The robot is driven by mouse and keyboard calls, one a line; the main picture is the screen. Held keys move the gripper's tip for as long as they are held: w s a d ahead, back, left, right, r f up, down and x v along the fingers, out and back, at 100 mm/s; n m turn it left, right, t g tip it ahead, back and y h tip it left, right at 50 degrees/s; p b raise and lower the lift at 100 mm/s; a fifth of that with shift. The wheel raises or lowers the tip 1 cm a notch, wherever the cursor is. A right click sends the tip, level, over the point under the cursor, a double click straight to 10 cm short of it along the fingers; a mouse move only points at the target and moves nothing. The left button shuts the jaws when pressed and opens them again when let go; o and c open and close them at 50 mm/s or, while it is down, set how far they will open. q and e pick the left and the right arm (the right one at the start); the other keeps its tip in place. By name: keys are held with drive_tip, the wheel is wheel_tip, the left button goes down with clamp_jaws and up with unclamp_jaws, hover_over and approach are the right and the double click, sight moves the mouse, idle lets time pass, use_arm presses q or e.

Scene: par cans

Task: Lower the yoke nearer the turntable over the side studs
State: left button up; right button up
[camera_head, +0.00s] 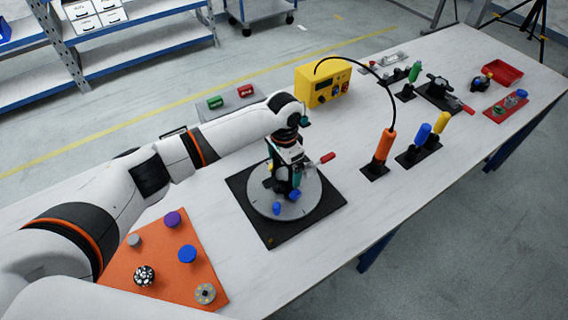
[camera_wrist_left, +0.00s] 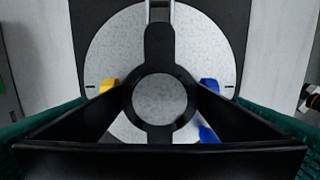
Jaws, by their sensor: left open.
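The turntable (camera_head: 262,203) is a grey disc on a black square mat, and it fills much of the left wrist view (camera_wrist_left: 110,50). My left gripper (camera_head: 285,182) points down over it. Its dark fingers (camera_wrist_left: 160,112) are spread, with a black ring-shaped part (camera_wrist_left: 160,38) with a grey round middle between and beyond them. I cannot tell if they touch it. Blue pieces (camera_head: 277,208) and a yellow piece (camera_wrist_left: 109,86) sit on the disc around it. I cannot make out a yoke or its side studs for certain; my gripper hides the disc's middle. My right gripper is out of view.
A red handle (camera_head: 326,158) sticks out beside my gripper. An orange mat (camera_head: 150,262) with several round pieces lies front left. A yellow box (camera_head: 312,81), with a black cable to an orange-handled tool (camera_head: 383,147), stands behind. More tools and a red tray (camera_head: 503,72) fill the far right.

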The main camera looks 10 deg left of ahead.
use_arm(q)
wheel_tip(320, 180, up, 12)
drive_tip(key=shift+b, duration=0.75)
